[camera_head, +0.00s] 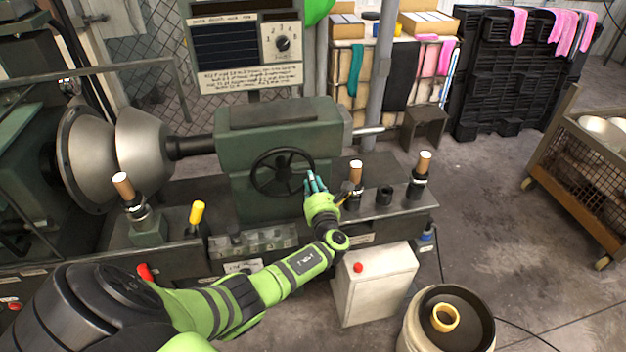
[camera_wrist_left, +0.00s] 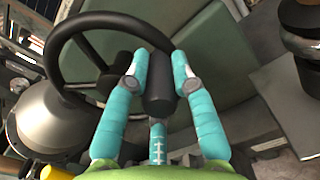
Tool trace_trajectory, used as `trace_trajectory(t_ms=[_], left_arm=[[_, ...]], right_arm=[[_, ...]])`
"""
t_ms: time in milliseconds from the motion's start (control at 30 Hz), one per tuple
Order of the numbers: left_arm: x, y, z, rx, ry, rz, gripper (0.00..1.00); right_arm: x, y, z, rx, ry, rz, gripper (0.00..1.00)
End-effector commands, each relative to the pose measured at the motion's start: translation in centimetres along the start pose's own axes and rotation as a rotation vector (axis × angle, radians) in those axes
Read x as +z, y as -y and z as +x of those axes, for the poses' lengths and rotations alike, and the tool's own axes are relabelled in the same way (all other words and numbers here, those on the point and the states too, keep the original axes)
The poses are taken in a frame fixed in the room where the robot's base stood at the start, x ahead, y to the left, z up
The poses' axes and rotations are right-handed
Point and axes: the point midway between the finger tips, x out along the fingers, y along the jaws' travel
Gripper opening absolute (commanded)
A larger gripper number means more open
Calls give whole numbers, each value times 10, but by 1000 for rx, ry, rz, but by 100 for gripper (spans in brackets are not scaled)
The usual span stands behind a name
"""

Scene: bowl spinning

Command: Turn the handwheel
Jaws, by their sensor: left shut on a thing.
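The black handwheel (camera_head: 282,151) is mounted on the front of the green machine housing (camera_head: 240,150) in the head view. In the left wrist view its rim (camera_wrist_left: 62,50) curves across the upper left, with a dark knob handle (camera_wrist_left: 159,92) standing out from it. My left gripper (camera_head: 314,183) is at the lower right of the wheel. In the left wrist view its teal fingers (camera_wrist_left: 160,72) are on either side of the knob handle, shut on it. A third teal finger is below the handle. My right gripper does not show.
Wooden-topped levers (camera_head: 356,172) and a short black cylinder (camera_head: 384,194) stand on the bench right of my gripper. A yellow-handled lever (camera_head: 197,212) is to the left. A large metal bowl form (camera_head: 142,152) is mounted on the lathe. A white box with a red button (camera_head: 358,267) stands below.

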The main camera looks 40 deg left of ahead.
Motion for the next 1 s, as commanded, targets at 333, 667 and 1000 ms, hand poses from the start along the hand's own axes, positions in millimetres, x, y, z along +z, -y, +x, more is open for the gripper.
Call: trace_trajectory(t_ms=[333, 667, 1000], left_arm=[[-8, 1, -1, -1, -7, 58, 0], [-10, 1, -2, -1, -10, 61, 0], [-7, 0, -1, 0, -5, 57, 49]], right_arm=[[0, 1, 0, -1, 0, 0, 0], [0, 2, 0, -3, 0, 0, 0], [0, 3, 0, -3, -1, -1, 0]])
